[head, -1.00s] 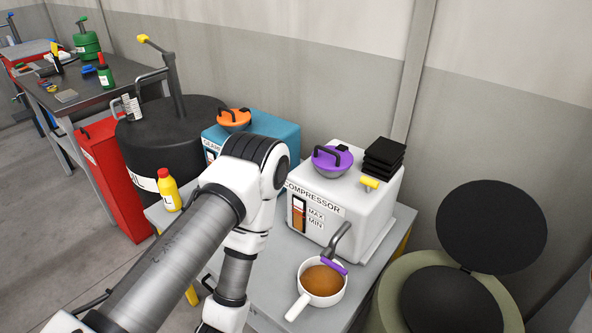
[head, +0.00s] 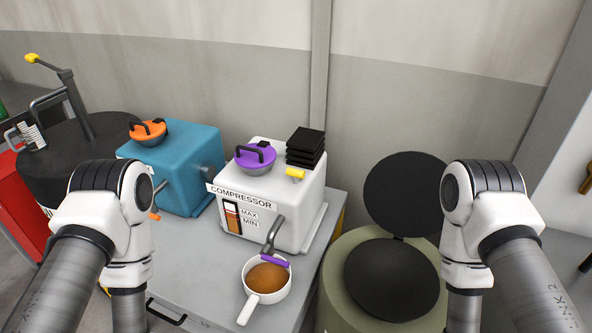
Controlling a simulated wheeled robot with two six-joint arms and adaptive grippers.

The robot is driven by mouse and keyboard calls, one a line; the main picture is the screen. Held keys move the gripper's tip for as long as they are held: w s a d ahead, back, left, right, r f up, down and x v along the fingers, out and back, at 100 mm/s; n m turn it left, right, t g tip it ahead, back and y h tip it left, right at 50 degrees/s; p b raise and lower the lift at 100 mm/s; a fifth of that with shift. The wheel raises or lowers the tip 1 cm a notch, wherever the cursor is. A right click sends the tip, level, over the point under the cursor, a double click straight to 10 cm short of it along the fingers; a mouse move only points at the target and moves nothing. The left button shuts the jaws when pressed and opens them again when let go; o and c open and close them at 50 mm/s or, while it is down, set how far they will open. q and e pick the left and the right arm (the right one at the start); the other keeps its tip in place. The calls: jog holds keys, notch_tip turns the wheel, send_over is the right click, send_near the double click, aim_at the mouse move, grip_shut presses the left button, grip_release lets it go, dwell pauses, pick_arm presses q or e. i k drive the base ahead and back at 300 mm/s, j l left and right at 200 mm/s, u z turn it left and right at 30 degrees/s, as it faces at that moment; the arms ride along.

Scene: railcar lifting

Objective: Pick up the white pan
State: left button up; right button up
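The white pan (head: 287,287) sits on the grey table in front of the white compressor, under its bent spout with a purple handle. It holds brown liquid, and its white handle (head: 247,310) points toward the lower left. My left arm comes in from the left and my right arm from the right. Both forearms run down out of the bottom of the picture, so neither gripper shows. The pan lies between the two arms, and neither visible arm part touches it.
The white compressor (head: 272,215) has a purple cap (head: 256,160) and a yellow knob. A blue machine (head: 185,150) stands left of it on the grey table (head: 200,262). An olive bin (head: 345,270) with its black lid raised stands close to the right of the table.

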aim_at(265, 282)
jog(key=k+j+z, duration=0.25)
jog(key=z, duration=0.15)
jog(key=k+j+z, duration=0.15)
jog(key=k+z, duration=0.2)
jog(key=k+j+z, duration=0.1)
jog(key=z, duration=0.3)
jog(key=k, duration=0.1)
